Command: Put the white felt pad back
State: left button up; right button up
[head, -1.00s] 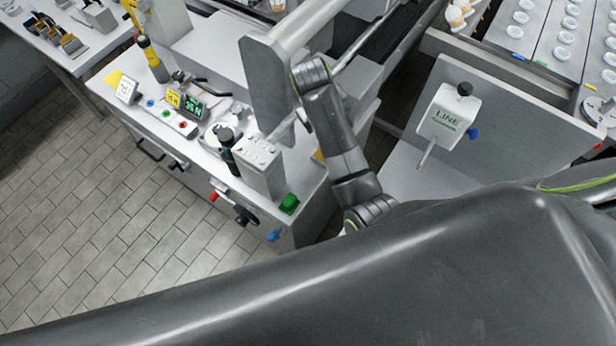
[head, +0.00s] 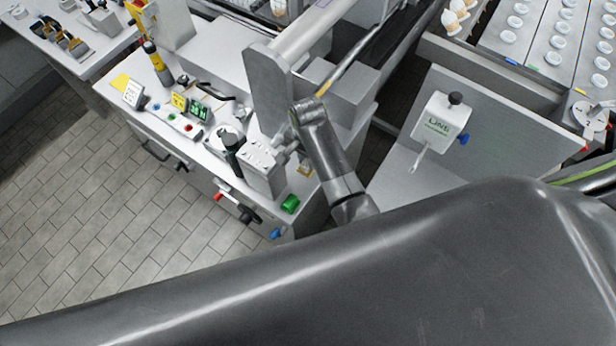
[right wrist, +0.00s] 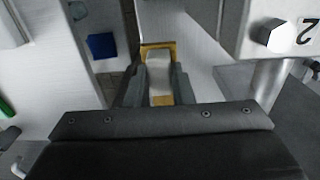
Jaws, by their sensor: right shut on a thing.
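In the right wrist view, a white block-like piece (right wrist: 159,78), which looks like the white felt pad, sits between the two dark fingers of my right gripper (right wrist: 160,88). The gripper is shut on it. A yellow-ochre frame (right wrist: 158,46) shows around its far edge and at its near end; I cannot tell whether the pad touches it. In the head view my right gripper (head: 285,148) is beside the grey box on the bench's right end, and the pad cannot be made out there. A small tan patch (head: 305,168) shows just below the gripper. My left gripper is not in view.
The grey box (head: 263,165) with a dark-handled tool (head: 232,150) stands close left of the gripper. A green button (head: 290,204) is at the bench's front corner. A tall grey plate (head: 268,88) rises behind. A white LINE unit (head: 440,118) stands to the right.

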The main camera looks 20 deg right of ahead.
aim_at(308, 170)
notch_tip(308, 170, down, 6)
jog(key=shift+r, duration=0.15)
notch_tip(308, 170, down, 4)
jog(key=b, duration=0.3)
jog(key=shift+r+b, duration=0.2)
jog(key=shift+b, duration=0.2)
jog(key=shift+r, duration=0.1)
jog(key=o, duration=0.9)
